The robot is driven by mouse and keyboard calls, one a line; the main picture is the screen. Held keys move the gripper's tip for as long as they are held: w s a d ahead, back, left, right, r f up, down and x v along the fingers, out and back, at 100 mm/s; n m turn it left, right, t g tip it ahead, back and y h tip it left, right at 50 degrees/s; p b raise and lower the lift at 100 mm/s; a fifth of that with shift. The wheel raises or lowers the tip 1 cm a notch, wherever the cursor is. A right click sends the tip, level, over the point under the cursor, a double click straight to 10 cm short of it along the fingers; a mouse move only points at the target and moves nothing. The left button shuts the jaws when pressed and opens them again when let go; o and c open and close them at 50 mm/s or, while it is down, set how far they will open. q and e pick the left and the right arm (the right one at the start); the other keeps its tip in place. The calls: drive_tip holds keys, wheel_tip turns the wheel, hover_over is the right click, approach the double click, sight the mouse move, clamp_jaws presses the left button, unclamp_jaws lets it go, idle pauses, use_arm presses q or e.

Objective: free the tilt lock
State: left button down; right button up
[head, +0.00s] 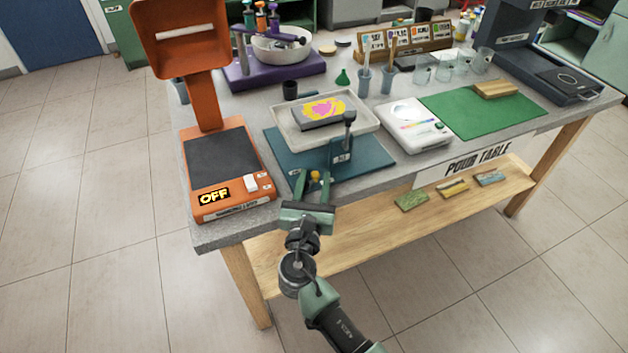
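The tilt stand is a teal base plate (376,160) near the front edge of the table. A cream tray (364,136) sits on it, holding a grey block (304,122) with a pink and yellow pattern on top. A dark upright lever with a round knob (349,117) stands at the tray's front right, above a small labelled block (341,157). A small yellow knob (315,175) shows at the base's front edge. My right gripper (313,180) is there, its fingers apart on either side of the yellow knob. Contact is unclear. My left gripper is out of view.
An orange machine (233,185) reading OFF stands close at left. A white device (415,125) and green mat (470,118) lie to the right. A purple stand (270,73), cups and a green funnel (343,78) are behind. A wooden shelf (370,230) runs below.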

drive_tip(key=s+a, duration=0.1)
drive_tip(key=s, duration=0.6)
drive_tip(key=shift+s+a+b, duration=0.25)
drive_tip(key=shift+s+b, duration=0.1)
